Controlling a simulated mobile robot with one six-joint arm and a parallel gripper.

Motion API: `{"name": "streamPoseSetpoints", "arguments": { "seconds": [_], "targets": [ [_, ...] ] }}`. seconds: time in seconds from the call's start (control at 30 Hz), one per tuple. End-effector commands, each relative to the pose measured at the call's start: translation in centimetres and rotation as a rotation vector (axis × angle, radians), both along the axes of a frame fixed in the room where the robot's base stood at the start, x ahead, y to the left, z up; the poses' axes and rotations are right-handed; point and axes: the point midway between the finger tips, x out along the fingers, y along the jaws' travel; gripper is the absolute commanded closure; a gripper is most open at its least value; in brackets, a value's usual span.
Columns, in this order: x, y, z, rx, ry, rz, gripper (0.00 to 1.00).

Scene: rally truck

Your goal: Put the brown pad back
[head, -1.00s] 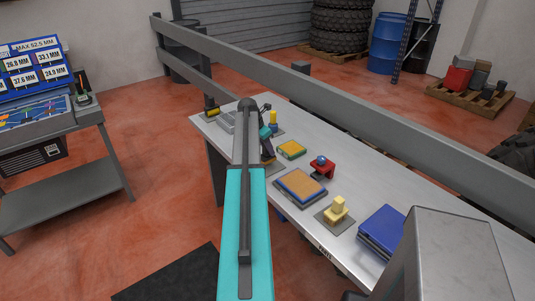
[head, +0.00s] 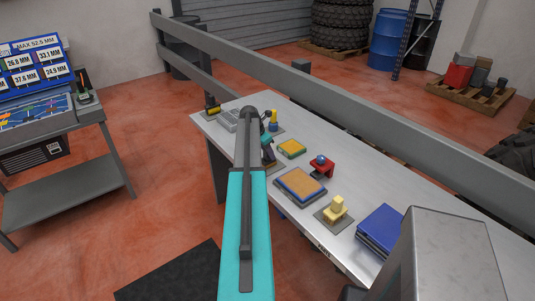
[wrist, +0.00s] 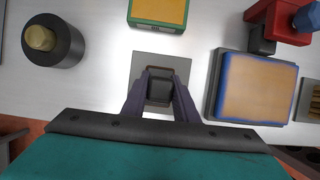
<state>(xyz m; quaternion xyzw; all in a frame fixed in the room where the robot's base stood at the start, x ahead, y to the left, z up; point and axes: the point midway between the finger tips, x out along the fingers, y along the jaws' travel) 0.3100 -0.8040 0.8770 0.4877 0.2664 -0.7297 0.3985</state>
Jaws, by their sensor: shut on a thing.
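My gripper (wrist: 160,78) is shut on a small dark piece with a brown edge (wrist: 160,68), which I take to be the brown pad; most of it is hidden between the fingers. It is over a square grey plate (wrist: 178,63) on the table, and I cannot tell whether it touches the plate. In the head view my gripper (head: 268,158) is low at the table's left part, partly behind my arm.
On the table (head: 380,225) are a tan pad in a blue frame (wrist: 262,88), a green-and-yellow block (wrist: 158,12), a red stand with a blue knob (head: 322,167), a yellow piece (head: 336,210) and a blue stack (head: 382,230). A dark cylinder (wrist: 62,48) stands left. A grey rail (head: 350,105) runs behind.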

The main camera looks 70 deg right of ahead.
Motion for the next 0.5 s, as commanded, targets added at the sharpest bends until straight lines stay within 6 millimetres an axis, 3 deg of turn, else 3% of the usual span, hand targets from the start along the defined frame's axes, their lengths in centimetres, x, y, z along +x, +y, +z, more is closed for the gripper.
{"name": "streamPoseSetpoints", "arguments": {
  "seconds": [0.03,0.13,0.5],
  "targets": [
    [-0.01,-0.02,-0.05,0.000,0.000,0.000,0.70],
    [-0.02,-0.01,-0.02,0.000,0.000,0.000,0.55],
    [-0.04,-0.02,-0.06,0.000,0.000,0.000,0.55]
  ]
}}
